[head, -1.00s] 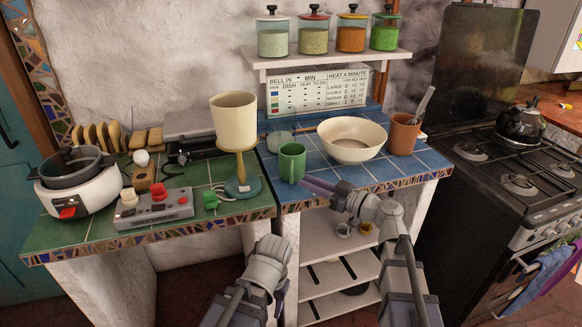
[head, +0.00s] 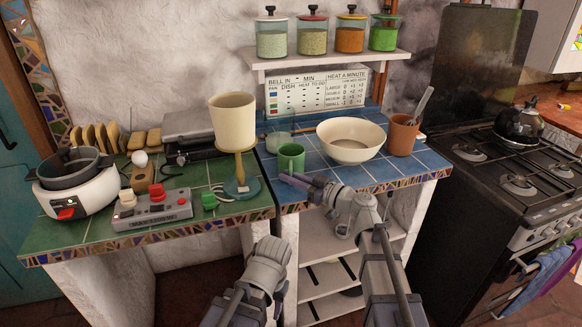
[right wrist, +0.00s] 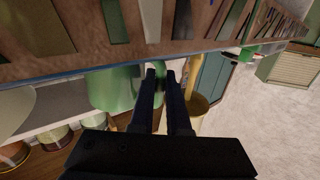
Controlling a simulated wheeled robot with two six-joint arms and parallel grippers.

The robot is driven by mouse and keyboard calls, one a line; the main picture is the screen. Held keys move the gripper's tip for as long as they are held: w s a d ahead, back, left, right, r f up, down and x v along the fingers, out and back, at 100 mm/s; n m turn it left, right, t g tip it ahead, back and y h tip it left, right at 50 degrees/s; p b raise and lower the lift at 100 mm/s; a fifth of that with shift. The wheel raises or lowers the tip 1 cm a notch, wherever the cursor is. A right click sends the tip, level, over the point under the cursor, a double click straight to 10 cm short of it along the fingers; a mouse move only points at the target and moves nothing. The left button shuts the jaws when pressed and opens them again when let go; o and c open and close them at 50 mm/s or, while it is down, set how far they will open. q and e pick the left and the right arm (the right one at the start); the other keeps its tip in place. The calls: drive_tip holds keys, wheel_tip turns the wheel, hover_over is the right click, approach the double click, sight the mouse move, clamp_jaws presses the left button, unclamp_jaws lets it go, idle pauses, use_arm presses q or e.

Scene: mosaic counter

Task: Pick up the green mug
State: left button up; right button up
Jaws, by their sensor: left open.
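The green mug (head: 291,158) stands upright on the blue-tiled counter, left of the cream bowl. It shows in the right wrist view (right wrist: 112,88) behind my fingers. My right gripper (head: 287,181) is at the counter's front edge, just in front of the mug's lower part, and hides part of its base.
The cream bowl (head: 351,149) and a terracotta pot (head: 403,135) stand right of the mug. A small glass bowl (head: 278,142) is close behind it. A cream goblet-like vessel (head: 233,125) stands to the left. The counter's mosaic front edge (head: 400,183) is close under my right gripper.

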clamp_jaws()
idle(0.9)
drive_tip(key=shift+r, duration=0.1)
idle(0.3)
wheel_tip(320, 180, up, 10)
drive_tip(key=p, duration=1)
drive_tip(key=shift+o, duration=0.2)
unclamp_jaws()
clamp_jaws()
